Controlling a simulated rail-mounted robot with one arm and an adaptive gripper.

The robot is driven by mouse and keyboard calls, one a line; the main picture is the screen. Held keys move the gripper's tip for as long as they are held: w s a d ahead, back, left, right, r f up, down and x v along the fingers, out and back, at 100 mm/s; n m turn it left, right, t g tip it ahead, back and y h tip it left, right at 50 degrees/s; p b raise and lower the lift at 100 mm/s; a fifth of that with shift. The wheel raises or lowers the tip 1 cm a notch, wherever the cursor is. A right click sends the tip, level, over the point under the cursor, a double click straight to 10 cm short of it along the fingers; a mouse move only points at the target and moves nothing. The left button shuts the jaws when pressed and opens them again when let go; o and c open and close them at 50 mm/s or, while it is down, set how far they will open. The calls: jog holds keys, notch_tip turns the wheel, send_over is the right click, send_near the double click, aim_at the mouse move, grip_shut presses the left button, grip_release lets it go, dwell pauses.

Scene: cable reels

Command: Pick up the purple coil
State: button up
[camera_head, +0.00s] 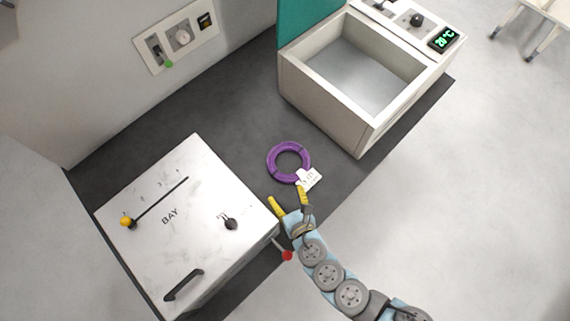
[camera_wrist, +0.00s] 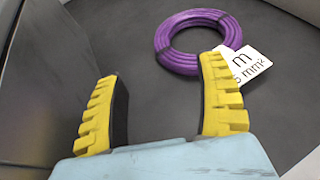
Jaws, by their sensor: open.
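The purple coil (camera_head: 288,144) is a ring lying flat on the dark surface, between the white BAY box and the open-topped bin. A white label (camera_head: 309,177) is attached at its lower right side. In the wrist view the coil (camera_wrist: 163,45) lies beyond the fingertips, ahead and slightly right, with its label (camera_wrist: 246,66) partly behind the right finger. My gripper (camera_head: 288,194) is open and empty, with yellow ridged fingers. It is just below the coil in the head view, apart from it. The wrist view also shows the open fingers (camera_wrist: 160,75) with a wide gap.
The white BAY box (camera_head: 210,185) stands close left of my gripper, with a red-tipped lever (camera_head: 287,255) at its side. The open bin (camera_head: 322,112) with a display stands beyond the coil at the upper right. A wall panel (camera_head: 177,38) is at the upper left. Dark surface around the coil is clear.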

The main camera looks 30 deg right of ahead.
aim_at(273, 167)
jog(key=b+x, duration=0.4)
jog(key=x, duration=0.6)
jog(key=shift+w+f, duration=0.15)
jog(key=shift+w, duration=0.1)
jog(key=shift+f+x, duration=0.2)
jog(key=shift+x, duration=1.1)
jog(key=shift+f+x, duration=0.2)
jog(key=shift+x, duration=1.05)
jog(key=shift+s, duration=0.15)
jog(key=shift+d, duration=0.1)
grip_shut()
